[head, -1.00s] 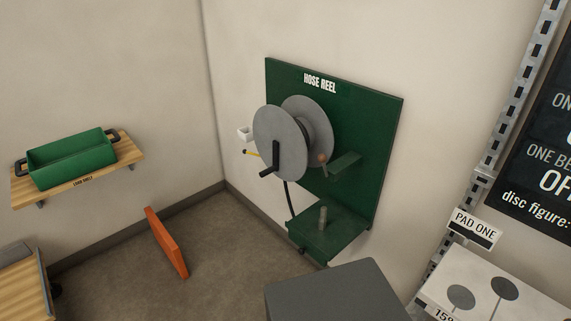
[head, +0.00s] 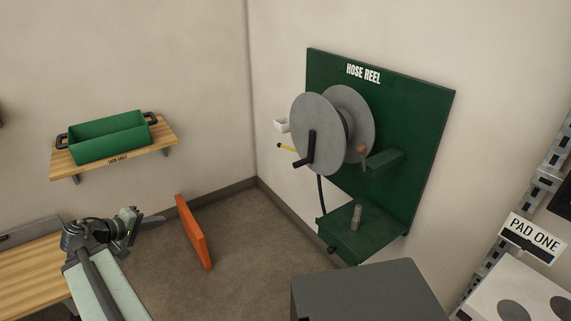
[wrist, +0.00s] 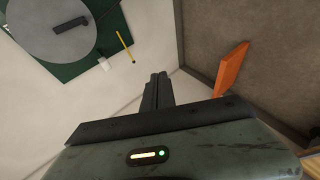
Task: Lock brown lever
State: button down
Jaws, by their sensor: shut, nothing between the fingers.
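A small brown knob (head: 362,149), which looks like the end of the brown lever, shows beside the right flange of the grey hose reel (head: 312,110) in the head view. Its shaft is short and partly hidden by the reel. It is not identifiable in the wrist view. My gripper (head: 155,218) is at lower left in the head view, well left of the reel and apart from it. In the wrist view its fingers (wrist: 157,90) are together and empty. The reel's flange also shows at upper left there (wrist: 70,30).
A green board (head: 420,130) carries the reel, with a yellow lever (head: 290,147) at its left. An orange panel (head: 195,232) stands on the floor between my gripper and the reel. A green bin (head: 105,138) sits on a wall shelf. A grey box (head: 370,292) is in front.

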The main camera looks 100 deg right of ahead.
jog(key=s+d+r+m+g+b, duration=0.1)
jog(key=s+d+r+g, duration=0.15)
jog(key=s, duration=0.85)
jog(key=s+d+r+m+g+b, duration=0.1)
jog(key=s+d+m+g+b, duration=0.15)
jog(key=s, duration=0.85)
jog(key=s+a+r+g+y, duration=0.1)
jog(key=s+r+g, duration=0.1)
jog(key=s, duration=0.6)
jog(key=s+a+r+m+g+y+b, duration=0.1)
jog(key=s+a+r+g, duration=0.1)
jog(key=s, duration=0.7)
jog(key=s+a+r+g+y+b, duration=0.1)
jog(key=s+r+g, duration=0.3)
jog(key=s, duration=0.5)
jog(key=shift+a+m+y, duration=0.35)
jog(key=shift+a+y, duration=0.05)
jog(key=shift+s, duration=0.1)
